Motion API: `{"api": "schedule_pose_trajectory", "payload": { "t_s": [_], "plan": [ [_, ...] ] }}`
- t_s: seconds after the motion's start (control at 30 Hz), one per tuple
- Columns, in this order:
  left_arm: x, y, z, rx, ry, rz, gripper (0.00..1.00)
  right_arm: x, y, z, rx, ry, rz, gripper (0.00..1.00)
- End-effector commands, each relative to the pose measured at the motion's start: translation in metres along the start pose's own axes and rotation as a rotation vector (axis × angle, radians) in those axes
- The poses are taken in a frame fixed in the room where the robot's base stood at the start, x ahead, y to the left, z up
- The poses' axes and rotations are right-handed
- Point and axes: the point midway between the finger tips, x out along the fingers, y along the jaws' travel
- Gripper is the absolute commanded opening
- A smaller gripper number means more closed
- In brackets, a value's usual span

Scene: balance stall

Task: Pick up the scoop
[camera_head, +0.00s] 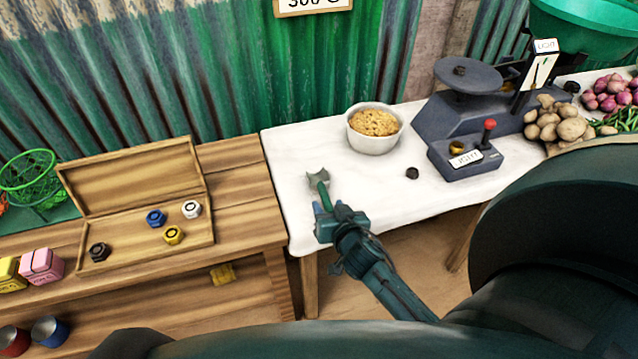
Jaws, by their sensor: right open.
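The scoop (319,178) lies on the white cloth near the front left of the table, with a grey metal head and a green handle pointing toward me. My right gripper (325,209) is open at the handle's near end and hides that end. I cannot tell whether the fingers are around the handle or just above it. My left gripper is not in view.
A white bowl of grain (374,130) stands behind the scoop. A dark balance scale (470,118) and a small dark knob (412,173) are to the right. A wooden weight box (140,195) is open on the left bench. Cloth around the scoop is clear.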

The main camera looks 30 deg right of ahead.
Motion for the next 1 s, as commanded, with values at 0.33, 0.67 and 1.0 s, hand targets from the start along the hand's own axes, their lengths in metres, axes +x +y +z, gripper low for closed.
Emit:
{"api": "schedule_pose_trajectory", "payload": {
  "t_s": [0.33,0.67,1.0],
  "plan": [
    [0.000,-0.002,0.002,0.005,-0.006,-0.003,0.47,0.041,0.003,-0.004,-0.001,0.000,0.000,0.44],
    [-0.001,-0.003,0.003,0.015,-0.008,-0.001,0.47,0.041,0.003,-0.004,-0.001,0.000,-0.001,0.34],
    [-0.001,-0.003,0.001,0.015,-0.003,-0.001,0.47,0.041,0.003,-0.004,-0.001,0.000,-0.001,0.07]
  ]
}}
